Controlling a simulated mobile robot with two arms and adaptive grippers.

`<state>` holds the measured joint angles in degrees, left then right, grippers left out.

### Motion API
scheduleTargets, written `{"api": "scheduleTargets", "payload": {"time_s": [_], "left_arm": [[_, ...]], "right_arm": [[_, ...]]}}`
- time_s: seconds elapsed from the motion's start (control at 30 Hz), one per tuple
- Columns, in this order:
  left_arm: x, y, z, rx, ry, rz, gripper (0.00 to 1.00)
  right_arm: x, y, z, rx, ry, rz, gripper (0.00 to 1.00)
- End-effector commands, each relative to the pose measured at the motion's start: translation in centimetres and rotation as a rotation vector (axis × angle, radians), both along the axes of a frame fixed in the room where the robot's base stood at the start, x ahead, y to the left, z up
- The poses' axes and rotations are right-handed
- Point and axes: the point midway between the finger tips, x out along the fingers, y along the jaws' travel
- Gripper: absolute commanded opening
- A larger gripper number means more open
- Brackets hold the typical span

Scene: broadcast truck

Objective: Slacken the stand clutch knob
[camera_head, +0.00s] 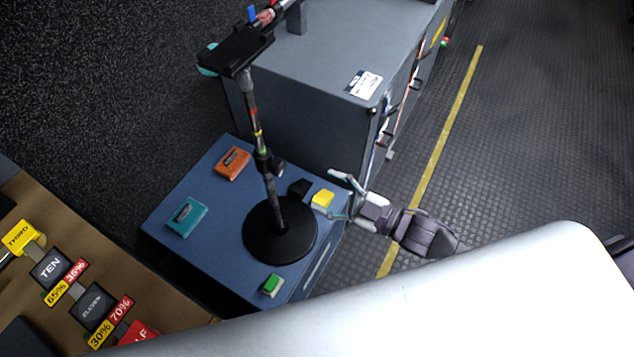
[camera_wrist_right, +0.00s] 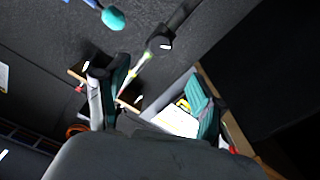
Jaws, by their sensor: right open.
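A stand rises from a round black base (camera_head: 268,238) on a low blue case. Its thin pole (camera_head: 273,195) has a black clutch collar (camera_head: 265,160) partway up, with a small dark knob-like part on its right side. In the right wrist view a dark round part (camera_wrist_right: 160,44) sits on a slanted pole, ahead of the fingers; I cannot tell surely whether it is the knob. My right gripper (camera_head: 336,196) is open and empty, to the right of the pole and apart from it. Its spread fingers (camera_wrist_right: 152,98) frame the lower wrist view. My left gripper is not in view.
The blue case (camera_head: 225,215) bears an orange block (camera_head: 233,163), a teal block (camera_head: 187,217), a green block (camera_head: 271,285), a yellow block (camera_head: 322,198) and a black piece (camera_head: 299,187). A larger grey cabinet (camera_head: 310,135) stands behind. The floor at right is clear.

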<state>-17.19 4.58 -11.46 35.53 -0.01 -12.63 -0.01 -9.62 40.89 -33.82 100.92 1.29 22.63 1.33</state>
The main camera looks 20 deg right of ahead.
Motion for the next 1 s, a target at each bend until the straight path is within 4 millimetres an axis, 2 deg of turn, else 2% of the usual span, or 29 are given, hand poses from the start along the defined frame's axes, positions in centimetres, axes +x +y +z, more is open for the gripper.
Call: {"api": "scheduleTargets", "payload": {"time_s": [0.2, 0.37, 0.8, 1.0], "left_arm": [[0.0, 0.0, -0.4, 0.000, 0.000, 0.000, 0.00], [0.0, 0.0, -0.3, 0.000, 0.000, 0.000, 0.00], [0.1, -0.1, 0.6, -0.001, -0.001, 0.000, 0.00], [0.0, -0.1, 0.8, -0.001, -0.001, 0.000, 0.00]], "right_arm": [[-1.1, -1.1, -0.1, 0.158, 0.156, 0.000, 0.68], [-0.6, -0.7, 0.1, 0.191, 0.188, 0.000, 0.68], [5.6, 5.5, 0.1, 0.190, 0.186, 0.000, 0.68], [7.7, 7.6, 0.1, 0.189, 0.187, 0.000, 0.68]]}}
